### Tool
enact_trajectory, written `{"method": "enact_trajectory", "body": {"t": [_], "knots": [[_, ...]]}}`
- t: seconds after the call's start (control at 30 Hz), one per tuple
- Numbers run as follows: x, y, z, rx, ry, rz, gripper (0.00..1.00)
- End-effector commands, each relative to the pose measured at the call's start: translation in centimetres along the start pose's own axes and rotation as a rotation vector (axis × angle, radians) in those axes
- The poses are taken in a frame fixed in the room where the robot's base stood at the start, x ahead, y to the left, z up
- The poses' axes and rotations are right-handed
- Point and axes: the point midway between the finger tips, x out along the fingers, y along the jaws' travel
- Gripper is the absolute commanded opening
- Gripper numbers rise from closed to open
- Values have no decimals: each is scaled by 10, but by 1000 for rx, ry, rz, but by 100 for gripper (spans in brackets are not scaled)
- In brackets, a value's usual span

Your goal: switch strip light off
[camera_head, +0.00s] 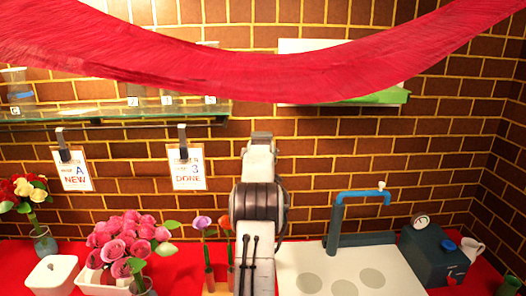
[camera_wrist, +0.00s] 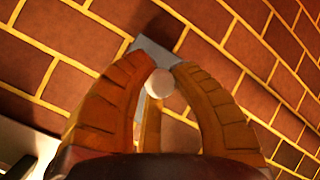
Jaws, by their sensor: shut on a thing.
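A pale round knob (camera_wrist: 159,83) shows in the wrist view, in front of a small grey plate (camera_wrist: 152,50) on the brick wall. My gripper (camera_wrist: 157,76) has its brown fingers closed in on both sides of the knob, with the tips near the plate. In the head view my arm rises in the middle and ends at the wall; it hides the knob, the plate and most of the gripper. I cannot make out the strip light itself; warm light falls on the wall.
A red drape (camera_head: 230,75) hangs across the upper part. A glass shelf (camera_head: 110,115) is at left, with hanging cards (camera_head: 187,168) below. Pink roses (camera_head: 128,240) stand left of my arm; a sink board (camera_head: 350,268) with a blue tap (camera_head: 362,196) lies right.

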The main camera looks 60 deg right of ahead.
Motion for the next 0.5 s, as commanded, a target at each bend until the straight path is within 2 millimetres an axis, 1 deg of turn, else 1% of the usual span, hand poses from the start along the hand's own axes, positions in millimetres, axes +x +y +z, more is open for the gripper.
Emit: {"method": "enact_trajectory", "body": {"t": [0.03, 0.5], "knots": [[-4, 4, -6, -3, -10, -15, 0], [-8, 8, -8, -10, -94, -115, 0]]}}
